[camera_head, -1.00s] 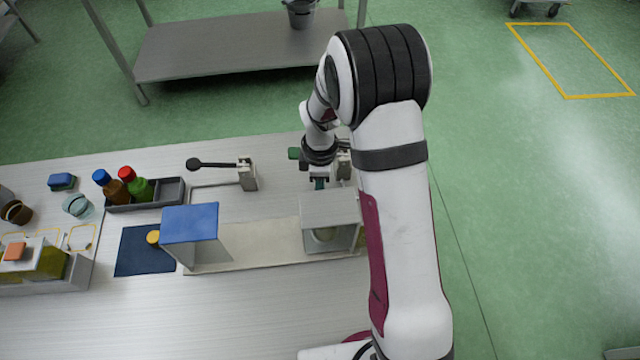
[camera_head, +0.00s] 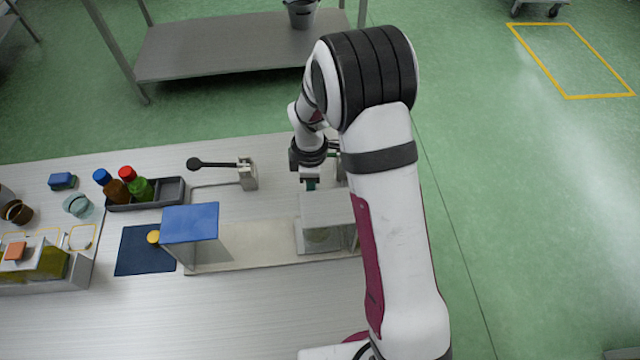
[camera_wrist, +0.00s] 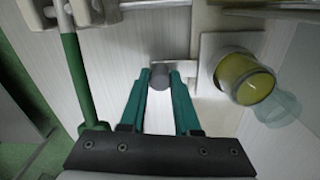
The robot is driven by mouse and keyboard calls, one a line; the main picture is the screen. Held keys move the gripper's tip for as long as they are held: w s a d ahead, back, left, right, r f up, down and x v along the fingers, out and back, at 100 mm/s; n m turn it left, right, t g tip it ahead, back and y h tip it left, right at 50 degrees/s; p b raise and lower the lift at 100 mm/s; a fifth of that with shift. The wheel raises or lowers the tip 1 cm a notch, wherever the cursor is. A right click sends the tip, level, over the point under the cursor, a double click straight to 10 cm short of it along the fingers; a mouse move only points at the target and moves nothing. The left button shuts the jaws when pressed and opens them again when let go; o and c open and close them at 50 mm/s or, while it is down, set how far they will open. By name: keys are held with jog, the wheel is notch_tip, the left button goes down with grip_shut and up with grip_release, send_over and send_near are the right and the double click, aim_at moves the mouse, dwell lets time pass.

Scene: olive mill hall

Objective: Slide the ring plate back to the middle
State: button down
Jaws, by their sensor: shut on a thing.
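My gripper (camera_head: 311,186) is at the back side of the grey hood on the track, partly hidden by my own arm in the head view. In the wrist view its teal fingers (camera_wrist: 160,88) are shut on a dark grey round knob (camera_wrist: 160,76). The knob is joined by a short bar to a pale plate (camera_wrist: 207,72), which I take for the ring plate. A yellow-green cup-like vessel (camera_wrist: 246,80) sits at the plate's opening. In the head view the grey hood (camera_head: 326,207) stands near the track's right end and hides most of the plate.
The pale track (camera_head: 250,240) is bare between the grey hood and a blue-topped stand (camera_head: 190,224). Behind are a black-knobbed lever (camera_head: 215,164) and a bottle tray (camera_head: 172,194). A dark blue mat (camera_head: 138,257) lies left. The table front is clear.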

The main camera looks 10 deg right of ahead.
jog(key=a, duration=1)
jog(key=shift+a, duration=0.1)
jog(key=c, duration=0.6)
grip_release()
notch_tip(320, 180, up, 16)
jog(key=shift+f, duration=0.1)
